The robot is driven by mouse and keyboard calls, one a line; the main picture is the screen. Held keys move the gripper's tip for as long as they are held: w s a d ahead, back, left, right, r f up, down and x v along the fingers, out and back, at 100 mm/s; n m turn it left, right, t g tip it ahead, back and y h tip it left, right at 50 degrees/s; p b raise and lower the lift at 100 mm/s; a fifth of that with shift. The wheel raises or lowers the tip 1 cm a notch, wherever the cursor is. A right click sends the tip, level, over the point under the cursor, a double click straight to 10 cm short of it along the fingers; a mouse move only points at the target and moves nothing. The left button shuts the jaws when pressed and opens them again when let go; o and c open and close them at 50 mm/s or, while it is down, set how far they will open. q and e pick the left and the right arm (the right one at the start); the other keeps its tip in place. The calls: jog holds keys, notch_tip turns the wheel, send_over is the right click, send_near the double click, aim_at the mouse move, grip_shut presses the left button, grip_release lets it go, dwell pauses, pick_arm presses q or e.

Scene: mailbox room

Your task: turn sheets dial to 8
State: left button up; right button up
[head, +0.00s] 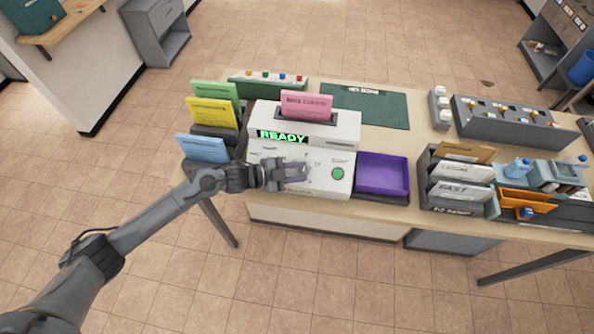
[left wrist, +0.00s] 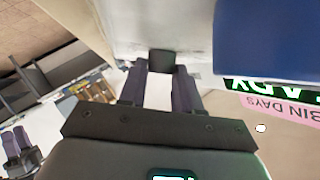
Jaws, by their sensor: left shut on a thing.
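A white machine (head: 310,130) stands on the table with a green READY display (head: 283,137) and a round green button (head: 338,173). My left gripper (head: 292,175) is at its front panel, left of the green button. In the left wrist view the left gripper (left wrist: 161,80) is shut on a small dark knob (left wrist: 162,62) on the white panel. I cannot read the dial's number; the gripper hides the knob in the head view. What looks like my right gripper (left wrist: 15,143) shows small at the left edge of the left wrist view, its jaws unclear.
A pink card (head: 306,106) stands in the machine's top. A purple tray (head: 382,175) is to its right, and green, yellow and blue cards (head: 203,148) stand at its left. A sorter with envelopes (head: 460,180) is further right. The green mat (head: 365,107) behind is mostly clear.

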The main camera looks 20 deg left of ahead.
dwell(0.4)
pick_arm(q)
jog(key=o, duration=1.1)
jog(key=shift+c, duration=0.2)
jog(key=shift+s+a+r, duration=0.15)
jog(key=shift+s+a, duration=0.15)
jog(key=shift+a, duration=0.05)
jog(key=v, duration=0.9)
jog(key=shift+s+a+r, duration=0.2)
jog(key=shift+a, duration=0.1)
